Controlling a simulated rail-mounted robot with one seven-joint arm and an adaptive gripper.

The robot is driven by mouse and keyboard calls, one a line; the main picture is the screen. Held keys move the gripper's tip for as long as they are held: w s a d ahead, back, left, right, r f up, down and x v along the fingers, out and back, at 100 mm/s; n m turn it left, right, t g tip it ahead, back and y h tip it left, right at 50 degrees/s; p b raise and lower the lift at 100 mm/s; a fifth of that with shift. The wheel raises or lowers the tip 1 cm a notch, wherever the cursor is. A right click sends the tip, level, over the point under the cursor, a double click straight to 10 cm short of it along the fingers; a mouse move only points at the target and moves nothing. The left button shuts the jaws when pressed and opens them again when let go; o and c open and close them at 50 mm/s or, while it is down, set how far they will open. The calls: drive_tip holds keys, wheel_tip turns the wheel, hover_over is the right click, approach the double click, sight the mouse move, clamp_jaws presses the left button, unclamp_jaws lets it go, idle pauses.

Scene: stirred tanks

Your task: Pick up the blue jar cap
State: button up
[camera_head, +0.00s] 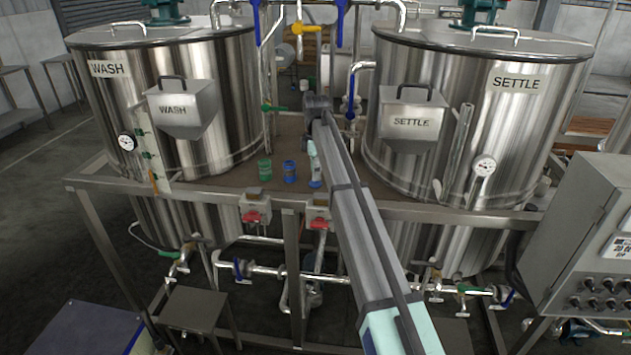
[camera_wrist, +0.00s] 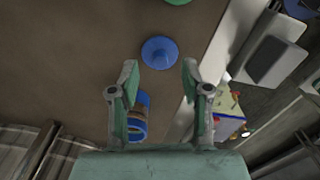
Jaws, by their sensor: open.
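The blue jar cap (camera_wrist: 160,52) shows in the wrist view as a round blue disc with a raised middle, lying on the brown platform top. My gripper (camera_wrist: 160,74) is open and empty; the cap lies just beyond its fingertips, about centred between them. A blue jar (camera_wrist: 141,118) with a brownish band shows between the fingers, nearer the left one, partly covered by it. In the head view my gripper (camera_head: 312,160) points down over the platform.
A green item (camera_wrist: 178,1) is cut off at the wrist view's top. The WASH tank (camera_head: 215,95) and SETTLE tank (camera_head: 425,80) flank the platform (camera_head: 225,183).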

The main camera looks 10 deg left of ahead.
drive_tip(key=shift+f, duration=1.4)
drive_tip(key=c, duration=0.8)
drive_tip(key=shift+c, duration=0.3)
drive_tip(key=shift+r, duration=0.2)
